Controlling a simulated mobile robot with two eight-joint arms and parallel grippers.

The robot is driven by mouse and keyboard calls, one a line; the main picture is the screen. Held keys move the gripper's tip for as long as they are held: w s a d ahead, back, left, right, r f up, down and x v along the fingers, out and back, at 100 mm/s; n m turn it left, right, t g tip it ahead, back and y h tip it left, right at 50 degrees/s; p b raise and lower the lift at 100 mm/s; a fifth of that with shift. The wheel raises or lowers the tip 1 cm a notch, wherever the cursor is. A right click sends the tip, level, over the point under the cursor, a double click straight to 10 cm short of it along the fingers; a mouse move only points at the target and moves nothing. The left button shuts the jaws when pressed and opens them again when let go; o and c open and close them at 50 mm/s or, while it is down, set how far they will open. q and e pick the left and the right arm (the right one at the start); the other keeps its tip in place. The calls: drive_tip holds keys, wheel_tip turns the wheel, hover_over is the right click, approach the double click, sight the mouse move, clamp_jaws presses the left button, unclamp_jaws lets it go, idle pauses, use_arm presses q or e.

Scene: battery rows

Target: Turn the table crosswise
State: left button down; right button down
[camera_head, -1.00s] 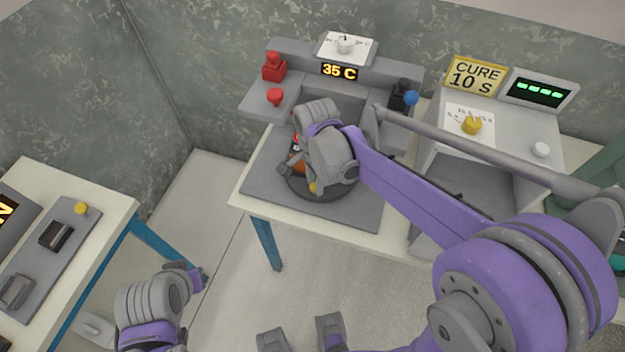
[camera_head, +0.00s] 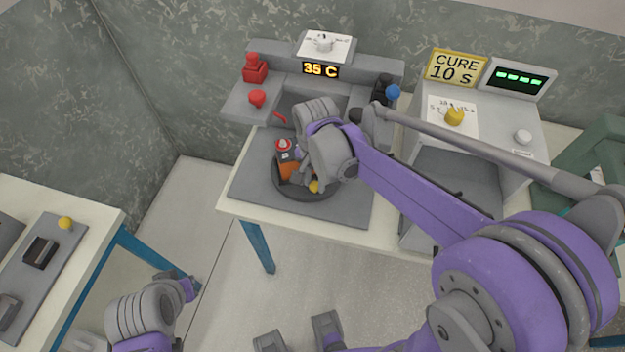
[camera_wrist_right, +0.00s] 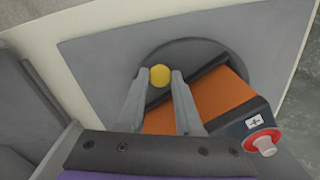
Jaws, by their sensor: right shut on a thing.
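The turntable (camera_head: 279,187) is a round dark disc on a grey plate on the table at the back. It also shows in the wrist view (camera_wrist_right: 208,50). An orange and dark battery (camera_head: 287,169) with a red-and-white terminal (camera_wrist_right: 262,143) lies on it, partly hidden by my right gripper in the head view. A yellow knob (camera_wrist_right: 160,75) stands at the disc. My right gripper (camera_wrist_right: 158,82) is shut on this knob, one finger on each side, beside the battery. My left gripper (camera_head: 187,287) is low at the left, away from the table; its fingers do not show clearly.
Behind the turntable is a grey console with a 35 C display (camera_head: 320,70), a red knob (camera_head: 257,98) and a blue knob (camera_head: 393,92). A cure box (camera_head: 470,150) stands at right. Another table (camera_head: 95,215) is at left, with open floor between.

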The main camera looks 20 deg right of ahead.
idle(0.5)
drive_tip(key=c, duration=0.6)
unclamp_jaws()
wheel_tip(320, 180, up, 11)
drive_tip(key=shift+f+p, duration=0.1)
drive_tip(key=shift+p, duration=0.4)
